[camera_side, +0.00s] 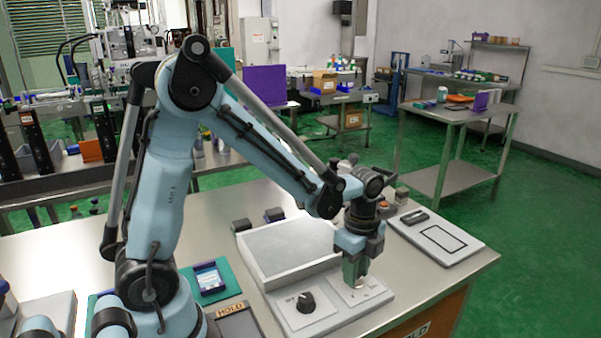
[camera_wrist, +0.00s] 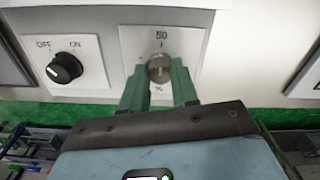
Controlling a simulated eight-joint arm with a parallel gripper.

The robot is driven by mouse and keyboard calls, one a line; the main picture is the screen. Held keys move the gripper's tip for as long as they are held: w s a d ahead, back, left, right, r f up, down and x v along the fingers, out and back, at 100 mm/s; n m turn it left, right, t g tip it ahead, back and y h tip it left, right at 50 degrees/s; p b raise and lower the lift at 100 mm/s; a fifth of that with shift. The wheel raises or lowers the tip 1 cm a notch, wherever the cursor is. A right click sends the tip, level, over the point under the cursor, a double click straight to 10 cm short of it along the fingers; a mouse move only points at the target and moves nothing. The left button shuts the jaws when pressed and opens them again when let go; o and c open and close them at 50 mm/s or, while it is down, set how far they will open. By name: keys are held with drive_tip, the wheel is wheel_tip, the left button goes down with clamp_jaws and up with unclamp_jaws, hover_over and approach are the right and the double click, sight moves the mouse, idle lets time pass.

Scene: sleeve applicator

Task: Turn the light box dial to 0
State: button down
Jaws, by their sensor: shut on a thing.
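The light box (camera_side: 345,316) is a pale unit with a large, flat top panel and a sloped control front. Its dial (camera_wrist: 160,68) is a round grey-brown knob on a white plate, with "50" printed above it and a percent sign below. A light mark on the knob points roughly up toward the 50. My gripper (camera_wrist: 158,70) has its green fingers on both sides of the dial and is shut on it. In the side view my gripper (camera_side: 354,270) points down at the right part of the control front, hiding most of the dial.
A black OFF/ON knob (camera_wrist: 65,68) sits on its own plate left of the dial. A tray with a black outlined rectangle (camera_side: 440,242) lies right of the light box. A teal holder (camera_side: 208,280) and a HOLD label (camera_side: 230,309) are at the left.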

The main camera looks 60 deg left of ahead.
drive_tip(key=shift+n, duration=0.3)
drive_tip(key=n, duration=0.6)
drive_tip(key=shift+n, duration=0.3)
drive_tip(key=n, duration=0.9)
drive_tip(key=shift+s+d+n, duration=0.1)
drive_tip(key=shift+n, duration=0.3)
drive_tip(key=n, duration=0.3)
drive_tip(key=shift+n, duration=0.3)
drive_tip(key=n, duration=0.6)
drive_tip(key=shift+d, duration=0.1)
drive_tip(key=shift+n, duration=0.3)
